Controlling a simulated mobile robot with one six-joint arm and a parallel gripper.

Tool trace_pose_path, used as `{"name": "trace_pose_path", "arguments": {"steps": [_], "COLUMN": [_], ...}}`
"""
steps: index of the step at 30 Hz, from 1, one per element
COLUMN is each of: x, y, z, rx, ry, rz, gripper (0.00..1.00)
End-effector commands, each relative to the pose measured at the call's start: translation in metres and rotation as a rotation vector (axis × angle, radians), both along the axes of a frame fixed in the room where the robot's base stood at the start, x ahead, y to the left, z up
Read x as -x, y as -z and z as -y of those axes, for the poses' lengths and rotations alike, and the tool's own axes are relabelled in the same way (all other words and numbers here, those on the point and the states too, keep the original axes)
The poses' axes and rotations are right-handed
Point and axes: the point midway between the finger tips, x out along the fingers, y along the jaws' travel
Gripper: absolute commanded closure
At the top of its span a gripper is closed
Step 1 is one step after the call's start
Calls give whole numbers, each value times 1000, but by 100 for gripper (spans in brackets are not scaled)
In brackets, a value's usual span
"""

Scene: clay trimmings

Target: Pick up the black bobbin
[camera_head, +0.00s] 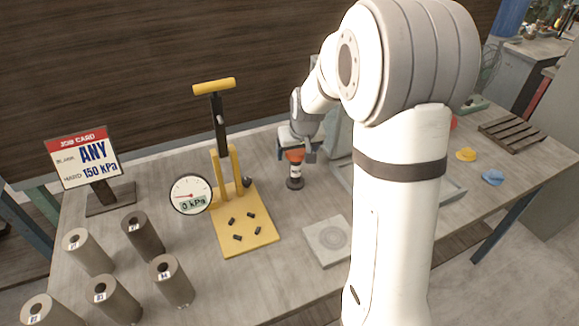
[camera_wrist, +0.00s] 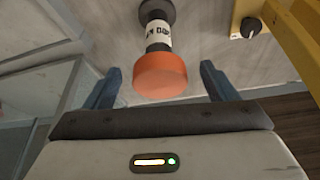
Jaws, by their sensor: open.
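My gripper (camera_head: 296,154) is open above the bobbin. In the wrist view my gripper's blue fingers (camera_wrist: 160,70) show on either side of the orange top, with gaps on both sides. I cannot tell how far down the fingers reach. Nothing is held.
A yellow press (camera_head: 240,228) with small black pegs and a gauge (camera_head: 190,195) stands left of the bobbin. A pale square plate (camera_head: 328,240) lies in front. Several grey cylinders (camera_head: 88,250) and a job card (camera_head: 84,158) are at left.

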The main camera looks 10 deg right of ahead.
Motion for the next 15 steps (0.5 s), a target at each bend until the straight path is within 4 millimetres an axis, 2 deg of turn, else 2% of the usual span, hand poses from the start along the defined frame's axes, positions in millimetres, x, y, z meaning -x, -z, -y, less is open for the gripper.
{"name": "trace_pose_path", "arguments": {"steps": [6, 10, 15], "x": [-12, -16, -16], "y": [28, 36, 37], "z": [0, 0, 0], "rx": [1, 0, 0], "ry": [-1, -1, 0], "rz": [-4, -2, -1], "gripper": [21, 21, 21]}}
